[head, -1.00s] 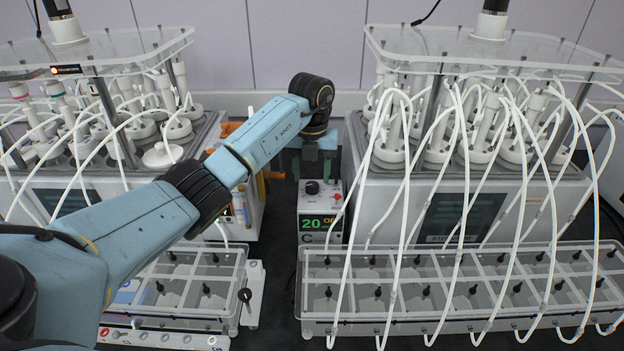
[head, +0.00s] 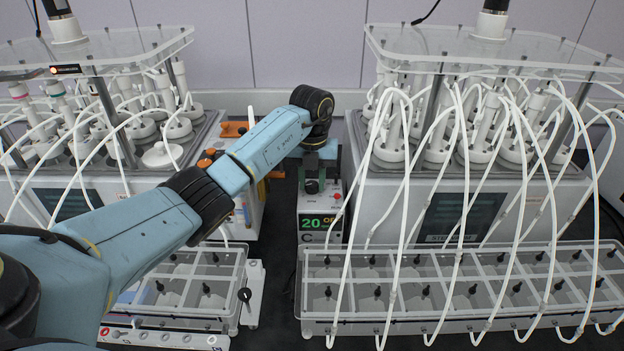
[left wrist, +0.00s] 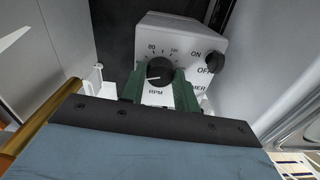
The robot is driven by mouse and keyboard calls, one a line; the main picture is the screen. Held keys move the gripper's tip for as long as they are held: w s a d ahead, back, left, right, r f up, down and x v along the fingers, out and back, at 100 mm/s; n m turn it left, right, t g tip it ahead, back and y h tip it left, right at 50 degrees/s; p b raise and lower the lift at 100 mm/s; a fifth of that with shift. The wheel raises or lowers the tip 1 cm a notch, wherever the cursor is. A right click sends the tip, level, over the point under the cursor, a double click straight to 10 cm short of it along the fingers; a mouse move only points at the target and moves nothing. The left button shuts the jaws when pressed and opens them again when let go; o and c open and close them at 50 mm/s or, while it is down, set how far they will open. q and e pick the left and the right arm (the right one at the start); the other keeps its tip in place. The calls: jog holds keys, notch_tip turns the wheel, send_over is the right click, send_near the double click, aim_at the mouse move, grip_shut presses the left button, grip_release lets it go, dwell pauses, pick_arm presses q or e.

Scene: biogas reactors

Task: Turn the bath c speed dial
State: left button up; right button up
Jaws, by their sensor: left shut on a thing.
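The bath C control box (head: 321,222) stands between the two reactor baths, with a green "20" display and a letter C on its front. Its black speed dial (head: 311,187) is partly covered from above in the head view. In the left wrist view the dial (left wrist: 159,72) has a white pointer line and RPM markings. My left gripper (left wrist: 158,84) has its green fingers on both sides of the dial and is shut on it. In the head view the fingers are mostly hidden under my wrist. My right gripper is not in view.
An ON/OFF knob (left wrist: 215,61) sits beside the dial. A large bath (head: 440,195) with hanging white tubes stands close on the right. Another bath (head: 75,190) is on the left. Clear trays (head: 470,325) lie in front, with a narrow dark gap between them.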

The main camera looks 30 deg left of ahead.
aim_at(312, 184)
pick_arm(q)
jog(key=m, duration=0.2)
jog(key=shift+a+m, duration=0.1)
jog(key=shift+m, duration=0.3)
jog(key=m+b, duration=0.1)
jog(key=m, duration=0.3)
jog(key=shift+m, duration=0.4)
jog(key=shift+r+m, duration=0.1)
jog(key=shift+m, duration=0.2)
jog(key=o, duration=1)
jog(key=shift+c, duration=0.2)
notch_tip(312, 184, up, 13)
jog(key=b, duration=0.1)
jog(key=shift+r, duration=0.15)
